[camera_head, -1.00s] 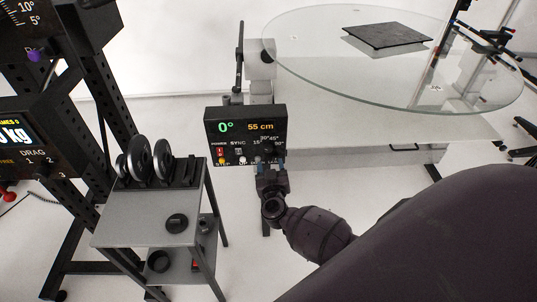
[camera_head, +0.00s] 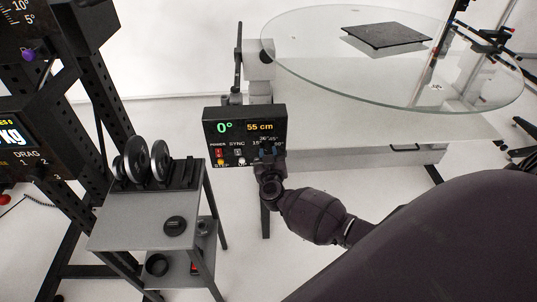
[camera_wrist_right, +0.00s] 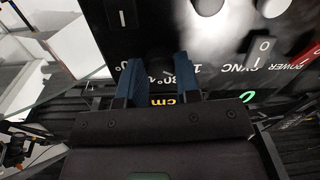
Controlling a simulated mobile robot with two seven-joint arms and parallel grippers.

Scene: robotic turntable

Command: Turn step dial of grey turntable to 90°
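The black control panel (camera_head: 212,128) of the grey turntable stands in the middle of the head view. Its display reads 0° in green and 55 cm in orange. The step dial, with degree labels around it, is at the panel's lower right, largely hidden by my right gripper (camera_head: 268,152). In the right wrist view, the two blue fingers of this gripper (camera_wrist_right: 152,70) are apart at the panel face, on either side of the dark step dial (camera_wrist_right: 156,66). I cannot see clear contact with it. My left gripper is not in view.
The round glass turntable top (camera_head: 320,75) spreads at the upper right with a dark square plate (camera_head: 388,36) on it. A grey cart (camera_head: 130,225) with black discs stands left of the panel. A black perforated frame (camera_head: 90,90) stands at far left.

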